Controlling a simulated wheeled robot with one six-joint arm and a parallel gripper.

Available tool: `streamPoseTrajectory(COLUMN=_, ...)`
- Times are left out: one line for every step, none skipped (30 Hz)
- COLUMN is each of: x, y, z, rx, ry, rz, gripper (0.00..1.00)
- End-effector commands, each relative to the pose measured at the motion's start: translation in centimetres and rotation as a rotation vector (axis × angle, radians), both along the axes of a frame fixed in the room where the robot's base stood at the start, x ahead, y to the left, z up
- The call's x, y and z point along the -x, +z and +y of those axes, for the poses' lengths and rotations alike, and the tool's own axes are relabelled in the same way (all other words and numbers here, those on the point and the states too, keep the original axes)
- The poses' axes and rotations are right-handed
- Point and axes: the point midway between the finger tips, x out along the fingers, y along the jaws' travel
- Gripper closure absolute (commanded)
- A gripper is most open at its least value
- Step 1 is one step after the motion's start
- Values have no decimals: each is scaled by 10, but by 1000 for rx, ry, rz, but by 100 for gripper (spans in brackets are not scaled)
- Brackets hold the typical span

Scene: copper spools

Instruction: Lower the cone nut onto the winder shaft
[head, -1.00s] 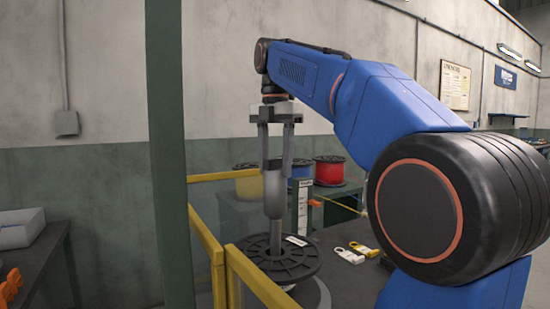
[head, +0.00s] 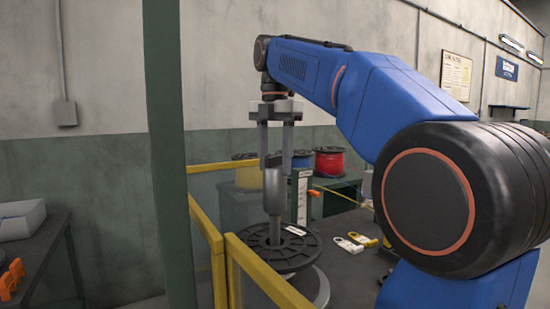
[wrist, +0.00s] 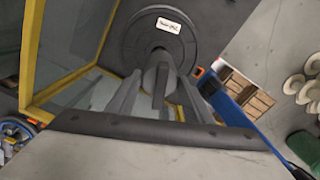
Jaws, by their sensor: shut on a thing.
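My gripper (head: 275,160) points straight down and is shut on the cone nut (head: 273,192), a grey, upright piece that narrows at its lower end. The fingers also show in the wrist view (wrist: 160,95), on either side of the nut (wrist: 157,78). Directly below the nut, the grey winder shaft (head: 274,232) stands upright from the hub of a black-flanged spool (head: 292,257). In the head view the nut lines up with the shaft. I cannot tell how far the shaft reaches inside the nut.
A yellow guard rail (head: 262,284) and a green post (head: 170,150) stand left and in front of the winder. A labelled upright block (head: 300,195) and padlock-like tags (head: 349,244) are right of it. A red spool (head: 330,162) stands behind.

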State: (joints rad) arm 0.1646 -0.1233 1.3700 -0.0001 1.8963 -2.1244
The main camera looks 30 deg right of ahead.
Motion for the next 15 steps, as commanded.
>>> streamPoseTrajectory(x=0, y=-2, z=0, rx=0, ry=0, rz=0, gripper=100)
streamPoseTrajectory(x=0, y=-3, z=0, rx=0, ry=0, rz=0, gripper=100)
streamPoseTrajectory(x=0, y=-4, z=0, rx=1, ry=0, rz=-1, gripper=100)
streamPoseTrajectory(x=0, y=-5, z=0, rx=1, ry=0, rz=-1, gripper=100)
streamPoseTrajectory(x=0, y=-7, z=0, rx=0, ry=0, rz=-2, gripper=100)
streamPoseTrajectory(x=0, y=-8, z=0, rx=1, ry=0, rz=-1, gripper=100)
streamPoseTrajectory(x=0, y=-9, z=0, rx=1, ry=0, rz=-1, gripper=100)
streamPoseTrajectory(x=0, y=-11, z=0, rx=0, ry=0, rz=-1, gripper=100)
streamPoseTrajectory(x=1, y=-12, z=0, rx=0, ry=0, rz=-1, gripper=100)
streamPoseTrajectory(x=1, y=-13, z=0, rx=0, ry=0, rz=-1, gripper=100)
streamPoseTrajectory(x=1, y=-14, z=0, rx=1, ry=0, rz=-1, gripper=100)
streamPoseTrajectory(x=1, y=-16, z=0, rx=1, ry=0, rz=-1, gripper=100)
streamPoseTrajectory(x=1, y=-17, z=0, rx=1, ry=0, rz=-1, gripper=100)
streamPoseTrajectory(x=1, y=-18, z=0, rx=0, ry=0, rz=-2, gripper=100)
streamPoseTrajectory(x=1, y=-20, z=0, rx=0, ry=0, rz=-2, gripper=100)
